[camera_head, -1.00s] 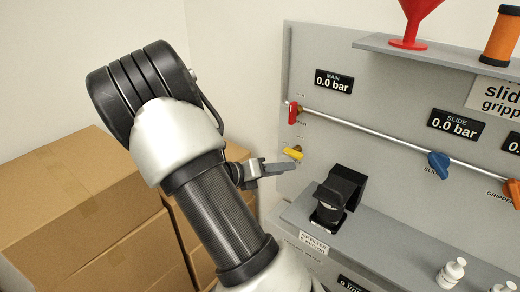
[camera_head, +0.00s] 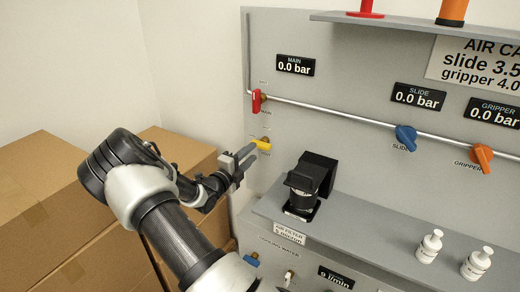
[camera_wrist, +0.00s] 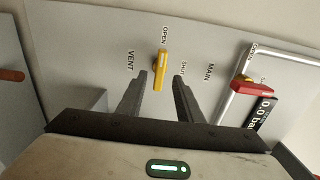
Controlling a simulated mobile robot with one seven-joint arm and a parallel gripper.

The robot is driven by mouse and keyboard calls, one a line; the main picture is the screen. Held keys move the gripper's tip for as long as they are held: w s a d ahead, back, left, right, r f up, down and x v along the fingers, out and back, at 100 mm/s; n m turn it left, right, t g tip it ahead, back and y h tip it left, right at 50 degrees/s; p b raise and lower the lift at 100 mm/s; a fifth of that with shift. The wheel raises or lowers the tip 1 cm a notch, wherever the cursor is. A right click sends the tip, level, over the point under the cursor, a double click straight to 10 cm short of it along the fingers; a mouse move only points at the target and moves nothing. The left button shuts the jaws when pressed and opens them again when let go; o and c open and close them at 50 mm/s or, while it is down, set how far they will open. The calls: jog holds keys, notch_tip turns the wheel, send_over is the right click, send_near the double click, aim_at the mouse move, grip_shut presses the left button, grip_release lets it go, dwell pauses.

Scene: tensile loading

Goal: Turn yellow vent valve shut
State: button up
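The yellow vent valve handle (camera_head: 262,145) sits low at the left of the grey panel, under the red main valve (camera_head: 257,101). In the wrist view the yellow handle (camera_wrist: 160,70) lies lengthwise along the picture's vertical, its upper end near the OPEN label (camera_wrist: 164,35). The SHUT label (camera_wrist: 184,68) is to its right. My gripper (camera_head: 247,157) is open and faces the panel at the valve. In the wrist view the fingertips of my gripper (camera_wrist: 161,76) flank the handle's lower part, with visible gaps; their depth relative to it is unclear.
The red main valve shows right of the fingers in the wrist view (camera_wrist: 245,86). Blue slide (camera_head: 406,137) and orange gripper (camera_head: 482,156) valves are farther right. A black air filter (camera_head: 310,182) stands on the ledge below. Cardboard boxes (camera_head: 35,185) are at the left.

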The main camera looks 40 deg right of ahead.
aim_at(258, 147)
jog(key=b+x, duration=0.1)
jog(key=x, duration=0.6)
grip_shut()
